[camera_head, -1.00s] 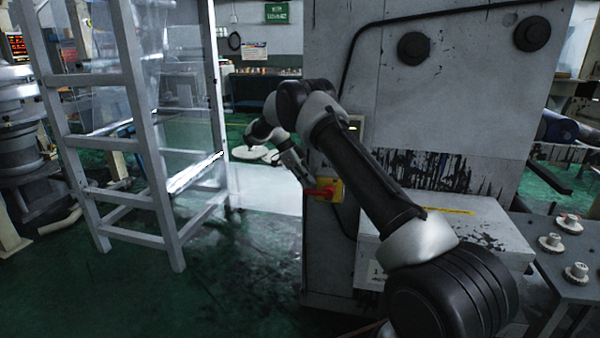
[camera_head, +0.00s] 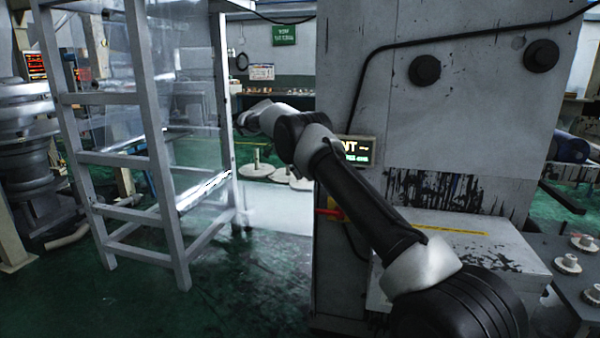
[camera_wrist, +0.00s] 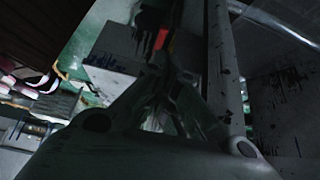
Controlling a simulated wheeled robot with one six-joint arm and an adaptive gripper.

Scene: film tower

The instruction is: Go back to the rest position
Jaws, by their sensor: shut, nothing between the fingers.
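My gripper (camera_wrist: 165,95) shows in the wrist view with its dark fingers together and nothing visible between them. In the head view my arm reaches up and left across the grey machine cabinet (camera_head: 450,100), and its wrist end is near the white frame; the fingers cannot be made out there. A red switch handle (camera_head: 328,211) on a yellow plate is partly hidden behind my arm. A red part also shows past the fingertips in the wrist view (camera_wrist: 161,39), apart from them.
A white metal frame (camera_head: 160,170) with clear panels stands left of my arm. A lit display (camera_head: 357,151) is on the cabinet beside my arm. Round pale discs (camera_head: 256,170) stand on the floor behind. A bench with white knobs (camera_head: 567,264) is at the right. Green floor is open at front left.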

